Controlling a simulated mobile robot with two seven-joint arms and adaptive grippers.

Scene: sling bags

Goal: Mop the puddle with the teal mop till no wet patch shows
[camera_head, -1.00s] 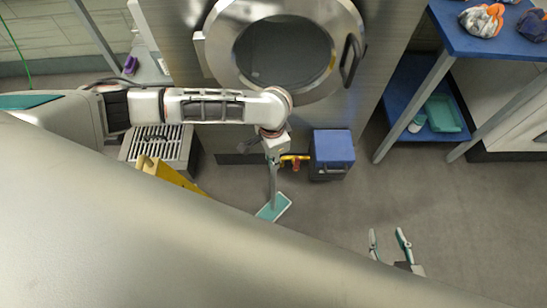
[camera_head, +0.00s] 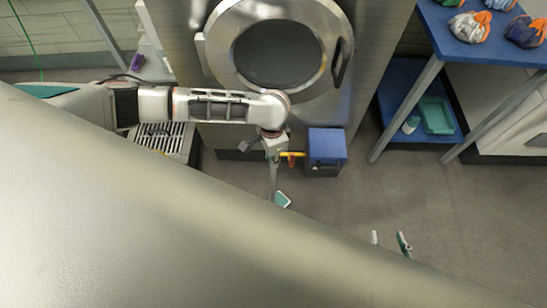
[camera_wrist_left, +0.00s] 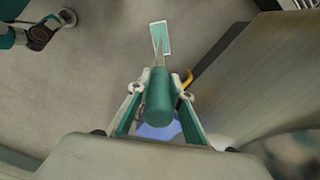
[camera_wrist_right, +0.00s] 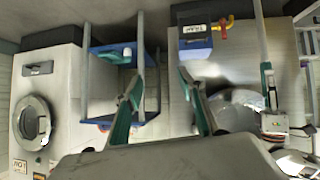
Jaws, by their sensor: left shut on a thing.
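My left gripper (camera_head: 272,145) is shut on the handle of the teal mop. In the left wrist view the mop's thick teal handle (camera_wrist_left: 160,95) sits between the fingers (camera_wrist_left: 164,80). The flat teal mop head (camera_wrist_left: 161,38) lies beyond it, at or close to the grey floor. In the head view the mop head (camera_head: 282,199) is partly hidden by a large grey part in front. My right gripper (camera_head: 389,240) is open and empty over the floor; the right wrist view shows its fingers apart (camera_wrist_right: 162,80). I cannot make out a puddle in any view.
A blue box (camera_head: 326,150) with a yellow and red valve beside it stands by the steel machine (camera_head: 215,60). A slatted drain (camera_head: 165,140) is at left. A blue table (camera_head: 470,45) holds several bundles.

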